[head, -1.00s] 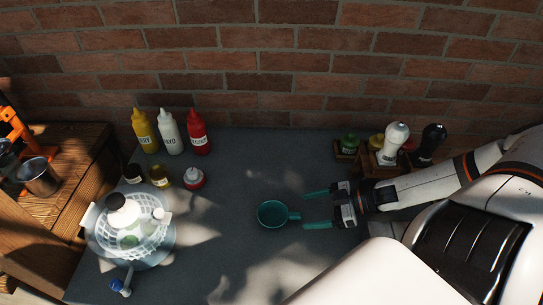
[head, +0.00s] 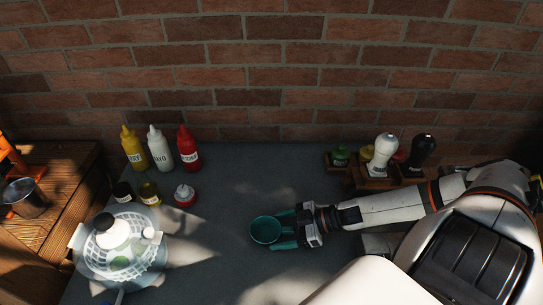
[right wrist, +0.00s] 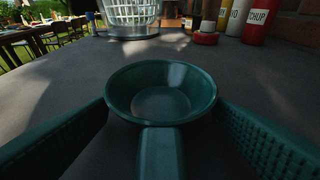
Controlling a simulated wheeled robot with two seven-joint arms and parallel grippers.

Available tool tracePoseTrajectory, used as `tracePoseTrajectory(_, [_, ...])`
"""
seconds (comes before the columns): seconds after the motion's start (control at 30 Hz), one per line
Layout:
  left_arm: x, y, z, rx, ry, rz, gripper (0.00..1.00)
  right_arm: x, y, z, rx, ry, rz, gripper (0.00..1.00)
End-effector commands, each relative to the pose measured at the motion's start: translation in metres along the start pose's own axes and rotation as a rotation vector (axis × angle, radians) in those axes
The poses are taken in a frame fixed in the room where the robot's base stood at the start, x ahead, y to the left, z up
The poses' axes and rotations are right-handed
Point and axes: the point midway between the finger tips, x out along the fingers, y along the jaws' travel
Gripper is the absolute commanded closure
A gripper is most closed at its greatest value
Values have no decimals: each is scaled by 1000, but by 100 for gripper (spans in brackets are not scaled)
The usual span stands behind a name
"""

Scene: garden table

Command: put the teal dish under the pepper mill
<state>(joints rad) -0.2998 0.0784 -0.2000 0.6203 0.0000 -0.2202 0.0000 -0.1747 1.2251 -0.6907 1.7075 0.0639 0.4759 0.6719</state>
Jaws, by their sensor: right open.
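The teal dish (head: 265,230) is a small round bowl with a short handle, standing upright and empty on the grey table. In the right wrist view the dish (right wrist: 160,92) lies straight ahead, its handle pointing back between my fingers. My right gripper (head: 284,231) is open, its teal fingers on either side of the handle, close to the bowl. I cannot tell whether they touch it. A dark mill-shaped bottle (head: 422,148) and a white one (head: 382,153) stand at the back right; their labels are too small to read, so which is the pepper mill is unclear. My left gripper is not in view.
A wooden rack (head: 362,182) holds the bottles at the back right. Yellow, white and red sauce bottles (head: 188,150) and small jars (head: 149,193) stand at the back left. A white basket (head: 92,245) stands at the left. The middle of the table is clear.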

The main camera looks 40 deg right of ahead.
Motion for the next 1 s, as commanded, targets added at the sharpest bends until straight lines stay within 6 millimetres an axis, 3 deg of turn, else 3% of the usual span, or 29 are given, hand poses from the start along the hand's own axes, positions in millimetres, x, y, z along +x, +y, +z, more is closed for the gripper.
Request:
tracePoseTrajectory(0.07, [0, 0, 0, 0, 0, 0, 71, 0, 0, 0, 0, 0, 0, 35])
tracePoseTrajectory(0.47, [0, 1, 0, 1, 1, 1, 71, 0, 0, 0, 0, -1, 0, 100])
tracePoseTrajectory(0.77, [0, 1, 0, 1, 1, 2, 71, -1, 0, 2, -1, -2, 0, 100])
tracePoseTrajectory(1.0, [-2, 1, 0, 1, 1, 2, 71, -15, 0, 33, -3, 1, 2, 100])
